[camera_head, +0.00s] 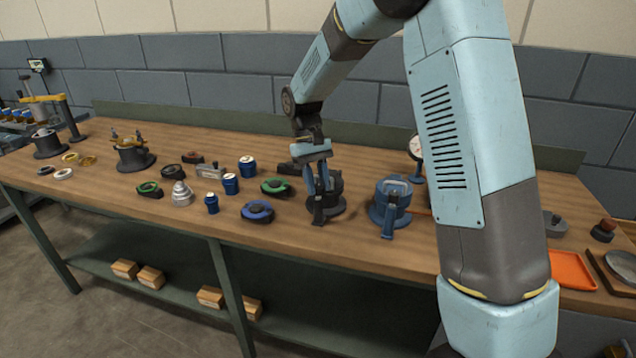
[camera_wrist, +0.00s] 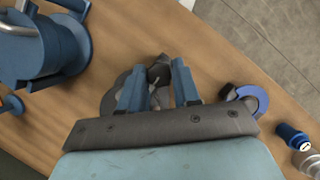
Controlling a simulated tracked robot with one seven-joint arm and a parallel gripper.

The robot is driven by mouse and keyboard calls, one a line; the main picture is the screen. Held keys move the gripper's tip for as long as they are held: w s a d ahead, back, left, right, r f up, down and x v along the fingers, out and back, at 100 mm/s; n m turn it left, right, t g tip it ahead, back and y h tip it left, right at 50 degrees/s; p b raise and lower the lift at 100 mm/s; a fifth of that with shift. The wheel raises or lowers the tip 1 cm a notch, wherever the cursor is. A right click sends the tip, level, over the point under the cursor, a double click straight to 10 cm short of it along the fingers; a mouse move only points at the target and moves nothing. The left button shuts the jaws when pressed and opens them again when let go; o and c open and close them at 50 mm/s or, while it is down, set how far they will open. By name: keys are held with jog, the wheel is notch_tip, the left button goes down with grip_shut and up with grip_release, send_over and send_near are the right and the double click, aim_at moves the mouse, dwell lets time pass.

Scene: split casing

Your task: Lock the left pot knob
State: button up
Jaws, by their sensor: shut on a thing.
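The left pot, a dark grey one (camera_head: 328,207), stands near the table's front edge, directly below my arm. My gripper (camera_head: 320,184) reaches down over it and hides much of its top. In the wrist view, my gripper (camera_wrist: 159,72) has its two blue fingers on either side of a dark knob (camera_wrist: 158,70) on the pot, shut on it. The pot's round dark body (camera_wrist: 112,100) shows partly behind the fingers. I cannot tell the knob's lock state. A blue pot (camera_head: 391,203) with a metal handle stands to the right, and it fills the upper left of the wrist view (camera_wrist: 60,50).
A blue round part (camera_head: 257,211) and a green one (camera_head: 275,187) lie left of the dark pot, near several blue jars (camera_head: 231,184). A dial gauge (camera_head: 416,147) stands behind the blue pot. An orange tray (camera_head: 572,270) is at the right. Bare wood shows around both pots.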

dwell(0.4)
jog(key=o, duration=1.1)
jog(key=shift+c, duration=0.2)
jog(key=v, duration=1.3)
jog(key=shift+r, duration=0.35)
jog(key=shift+w, duration=0.1)
jog(key=s+d+r+m+t+y, duration=0.1)
jog(key=s+d+r+m+t, duration=0.3)
jog(key=s+d, duration=0.6)
jog(key=s+d+r+n+t+y, duration=0.1)
jog(key=s+d+r+t, duration=0.35)
jog(key=s, duration=0.75)
jog(key=s+d+f+m+t, duration=0.1)
jog(key=s+d+f, duration=0.2)
jog(key=s+d, duration=0.3)
jog(key=s, duration=0.3)
jog(key=shift+s+d+m, duration=0.2)
jog(key=shift+m, duration=0.2)
